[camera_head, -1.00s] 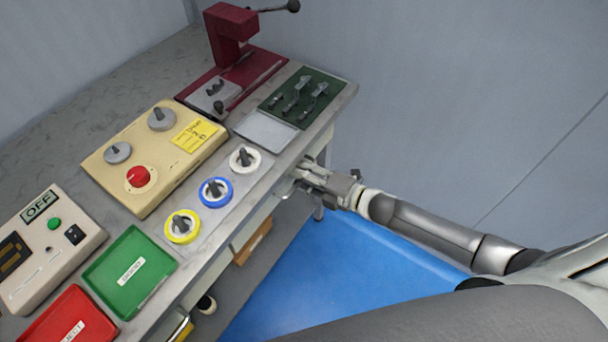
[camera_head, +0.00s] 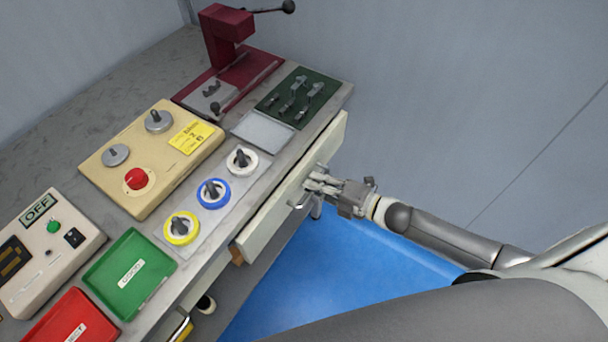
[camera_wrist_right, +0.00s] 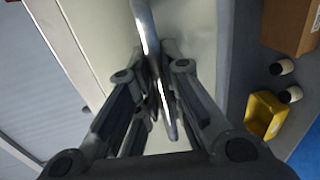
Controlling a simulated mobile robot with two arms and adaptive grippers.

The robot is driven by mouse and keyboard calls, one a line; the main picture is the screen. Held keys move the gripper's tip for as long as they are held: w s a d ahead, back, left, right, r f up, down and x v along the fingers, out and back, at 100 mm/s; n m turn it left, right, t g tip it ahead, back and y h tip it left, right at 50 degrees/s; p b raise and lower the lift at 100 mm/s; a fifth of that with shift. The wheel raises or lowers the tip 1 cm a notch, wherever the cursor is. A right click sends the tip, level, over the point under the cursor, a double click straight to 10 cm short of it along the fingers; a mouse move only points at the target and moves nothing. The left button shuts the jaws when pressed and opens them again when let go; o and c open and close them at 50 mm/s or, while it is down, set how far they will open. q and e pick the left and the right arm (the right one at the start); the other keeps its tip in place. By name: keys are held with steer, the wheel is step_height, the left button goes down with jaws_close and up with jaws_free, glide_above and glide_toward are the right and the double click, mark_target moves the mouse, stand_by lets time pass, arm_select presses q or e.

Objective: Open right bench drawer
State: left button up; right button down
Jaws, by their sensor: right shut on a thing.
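The right bench drawer (camera_head: 268,212) is partly out from under the bench top, its pale front standing clear of the bench edge. My right gripper (camera_head: 312,188) is at the drawer front and shut on the metal bar handle. In the right wrist view the drawer front (camera_wrist_right: 190,50) is a pale panel, and the bar handle (camera_wrist_right: 147,35) runs between the fingers of the right gripper (camera_wrist_right: 160,85). The inside of the drawer is not visible. My left gripper is not in view.
A yellow bin (camera_wrist_right: 265,115) and brown box (camera_wrist_right: 290,25) are below. Blue floor mat (camera_head: 300,270) is clear.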

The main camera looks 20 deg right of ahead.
steer(key=f+p+v, duration=0.3)
steer(key=f+v, duration=0.1)
steer(key=v, duration=1.5)
steer(key=shift+v, duration=0.8)
steer(key=shift+f, duration=0.25)
steer(key=c, duration=1.5)
jaws_free()
steer(key=v, duration=1.2)
steer(key=shift+s, duration=0.1)
